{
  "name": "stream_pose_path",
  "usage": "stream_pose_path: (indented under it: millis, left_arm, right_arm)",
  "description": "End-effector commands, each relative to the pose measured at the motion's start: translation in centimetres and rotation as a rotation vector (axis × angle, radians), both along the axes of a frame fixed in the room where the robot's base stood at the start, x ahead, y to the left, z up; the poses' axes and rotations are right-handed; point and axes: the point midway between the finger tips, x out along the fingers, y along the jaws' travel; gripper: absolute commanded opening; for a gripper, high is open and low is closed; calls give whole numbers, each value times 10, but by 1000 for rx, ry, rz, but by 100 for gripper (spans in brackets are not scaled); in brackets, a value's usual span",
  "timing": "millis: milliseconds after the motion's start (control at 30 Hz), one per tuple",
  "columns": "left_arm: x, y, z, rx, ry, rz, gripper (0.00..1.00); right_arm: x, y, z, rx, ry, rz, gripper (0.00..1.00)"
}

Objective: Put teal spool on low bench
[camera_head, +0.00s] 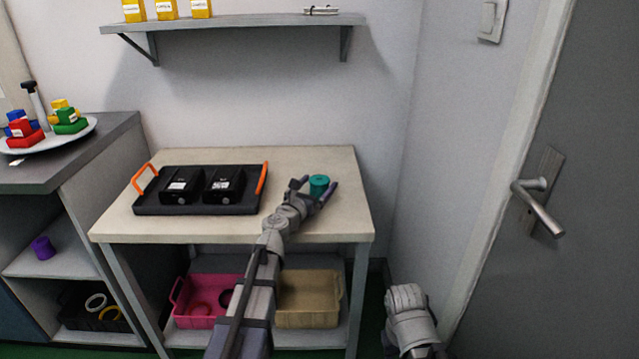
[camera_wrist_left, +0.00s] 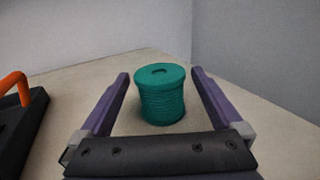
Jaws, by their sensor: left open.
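The teal spool (camera_head: 319,185) stands upright on the right part of the bench top (camera_head: 343,219) in the head view. In the left wrist view the spool (camera_wrist_left: 161,95) stands between the two purple fingers, with a visible gap on each side. My left gripper (camera_head: 313,191) is open around it, fingers low near the bench top. In the left wrist view the left gripper (camera_wrist_left: 160,90) holds nothing. My right arm shows at the lower right of the head view, but its fingers cannot be made out.
A black tray (camera_head: 196,209) with orange handles and two black boxes lies left of the spool. A pink bin (camera_head: 190,322) and a tan bin (camera_head: 308,325) sit on the shelf under the bench top. A wall shelf (camera_head: 235,20) hangs above. A grey door stands right.

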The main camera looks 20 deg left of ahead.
Motion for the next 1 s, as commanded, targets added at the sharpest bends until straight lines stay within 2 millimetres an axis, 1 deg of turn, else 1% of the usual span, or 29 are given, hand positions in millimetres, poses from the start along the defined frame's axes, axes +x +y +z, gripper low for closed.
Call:
stream_pose_path:
  millis: [33, 167, 300, 400, 500, 633, 1000]
  left_arm:
    - [-12, 1, 0, 0, 0, 1, 100]
    - [-37, 6, 0, 0, 0, 3, 100]
    - [-67, 12, 0, 0, 0, 3, 100]
    - [-85, 15, 0, 0, 0, 2, 100]
    - [-98, 18, 0, 0, 0, 3, 100]
    - [-103, 20, 0, 0, 0, 1, 100]
    - [-102, 20, 0, 0, 0, 1, 100]
  right_arm:
    - [0, 0, 0, 0, 0, 0, 50]
    - [0, 0, 0, 0, 0, 0, 50]
    - [0, 0, 0, 0, 0, 0, 50]
    - [0, 0, 0, 0, 0, 0, 50]
    - [0, 0, 0, 0, 0, 0, 50]
    - [0, 0, 0, 0, 0, 0, 50]
    - [0, 0, 0, 0, 0, 0, 50]
